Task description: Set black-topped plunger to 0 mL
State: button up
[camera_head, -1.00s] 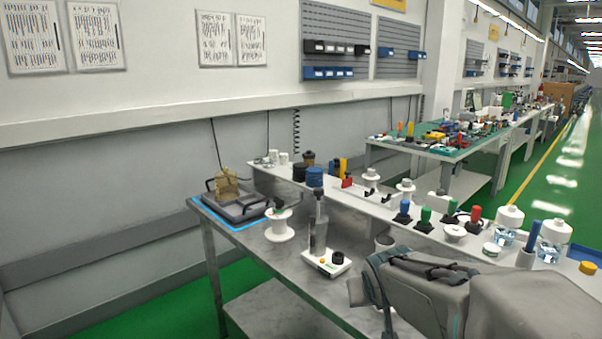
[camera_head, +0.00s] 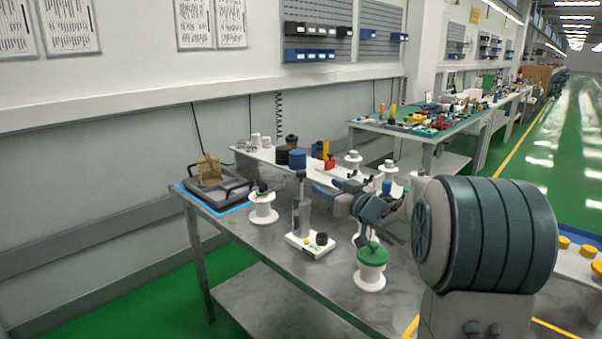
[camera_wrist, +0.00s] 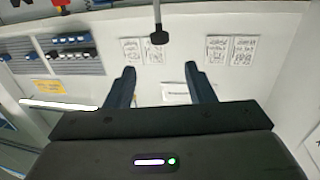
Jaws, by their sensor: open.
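The plunger (camera_head: 299,175) has a black top on a thin rod. The scale on the cylinder is too small to read.
A white spool (camera_head: 263,212) stands left of the device and a green-topped spool (camera_head: 371,256) stands at its front right. A grey tray (camera_head: 233,199) lies at the table's left end. A white shelf (camera_head: 262,157) with several items runs along the back.

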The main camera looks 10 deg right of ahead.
aim_at(304, 174)
jog(key=p+x, duration=0.1)
jog(key=x, duration=1.1)
jog(key=shift+w+a+f, duration=0.1)
jog(key=shift+w+a, duration=0.1)
jog(key=shift+w, duration=0.15)
jog(key=shift+f, duration=0.1)
grip_shut()
